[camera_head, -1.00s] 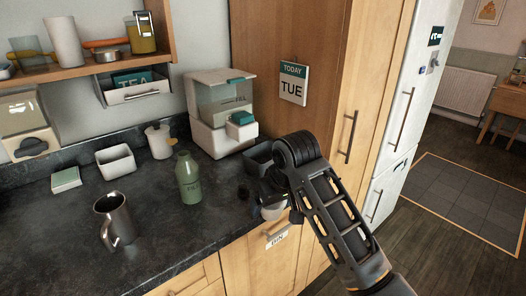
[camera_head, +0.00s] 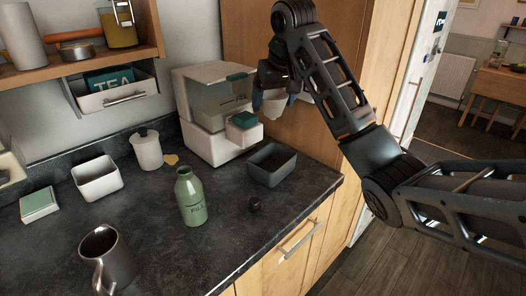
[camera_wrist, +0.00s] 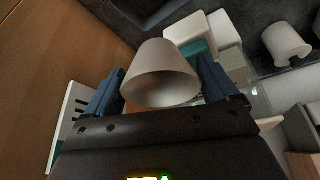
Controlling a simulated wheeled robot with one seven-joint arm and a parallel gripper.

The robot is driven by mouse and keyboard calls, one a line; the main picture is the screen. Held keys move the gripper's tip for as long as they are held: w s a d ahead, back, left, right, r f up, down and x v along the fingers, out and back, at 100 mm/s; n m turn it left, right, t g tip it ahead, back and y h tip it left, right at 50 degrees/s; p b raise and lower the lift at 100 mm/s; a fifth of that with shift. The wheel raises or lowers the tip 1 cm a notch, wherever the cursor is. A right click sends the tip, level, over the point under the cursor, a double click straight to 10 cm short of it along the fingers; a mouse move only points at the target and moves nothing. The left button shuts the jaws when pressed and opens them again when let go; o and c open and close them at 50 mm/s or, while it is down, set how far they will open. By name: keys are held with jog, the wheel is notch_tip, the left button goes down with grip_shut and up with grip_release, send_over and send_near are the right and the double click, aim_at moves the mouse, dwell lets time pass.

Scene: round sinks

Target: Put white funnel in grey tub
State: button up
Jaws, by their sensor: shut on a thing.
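My gripper (camera_head: 273,98) is shut on the white funnel (camera_head: 274,108) and holds it in the air, in front of the wooden cabinet side. In the wrist view the funnel (camera_wrist: 160,78) sits between the two blue fingers, its wide open end toward the camera. The dark grey tub (camera_head: 264,178) stands on the counter near its right end, below the funnel and apart from it. It looks empty. The tub's edge also shows at the top of the wrist view (camera_wrist: 150,14).
A white coffee machine (camera_head: 208,148) stands left of the tub. A green bottle (camera_head: 190,200), a small black knob-like thing (camera_head: 255,205), a metal mug (camera_head: 106,262), a white tub (camera_head: 98,182) and a white canister (camera_head: 147,152) are on the dark counter. A shelf (camera_head: 80,62) hangs above.

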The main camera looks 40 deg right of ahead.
jog(key=shift+w+f+b, duration=0.1)
jog(key=shift+f+b, duration=0.25)
jog(key=shift+b, duration=0.05)
jog(key=shift+d+f+b, duration=0.1)
jog(key=shift+f+b, duration=0.3)
jog(key=shift+f, duration=8.05)
jog(key=o, duration=0.9)
jog(key=shift+f, duration=0.1)
jog(key=shift+c, duration=0.2)
jog(key=v, duration=1.2)
